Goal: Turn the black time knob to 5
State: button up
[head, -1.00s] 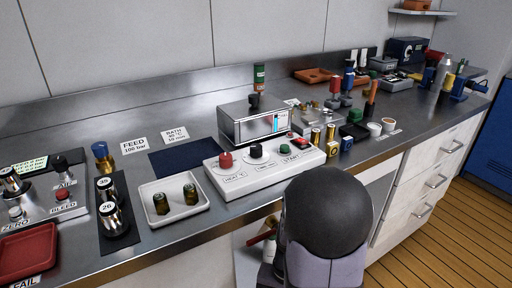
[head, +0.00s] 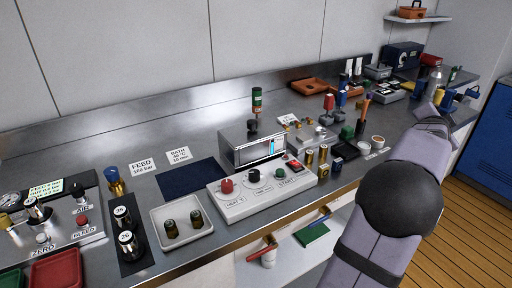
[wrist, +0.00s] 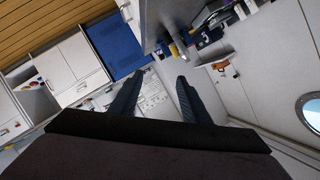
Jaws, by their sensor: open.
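The black time knob (head: 253,175) sits in the middle of a white control panel (head: 240,207), between a red heat knob (head: 227,185) and a green start button (head: 281,173). Its printed label is too small to read clearly, and I cannot tell which number the knob points to. My gripper (wrist: 161,76) is open and empty in the wrist view, its two dark fingers apart. In the head view my arm is at the right, well away from the panel, and the fingers cannot be made out. The wrist view does not clearly show the knob.
A grey box with a display (head: 252,147) stands behind the panel. A white tray (head: 187,239) with two dark vials lies to its left. Brass cylinders (head: 316,158) and white cups (head: 377,141) stand to its right. The dark blue mat (head: 190,178) is bare.

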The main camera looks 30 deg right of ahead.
jog(key=w+a+r+n+p, duration=0.1)
jog(key=w+r+n+p, duration=0.15)
jog(key=r, duration=0.25)
jog(key=w+a+f+n+y+p, duration=0.3)
jog(key=w+a+n+y+p, duration=0.15)
jog(key=w+a, duration=0.4)
jog(key=n+g+y+p, duration=0.5)
jog(key=n+y+p, duration=0.4)
jog(key=n+p, duration=0.85)
send_over(254, 172)
jog(key=b, duration=0.3)
notch_tip(254, 172, down, 4)
jog(key=shift+f+n, duration=0.1)
jog(key=shift+n, duration=0.95)
jog(key=shift+f+p, duration=1.45)
jog(key=shift+f, duration=2.25)
jog(key=c, duration=1.1)
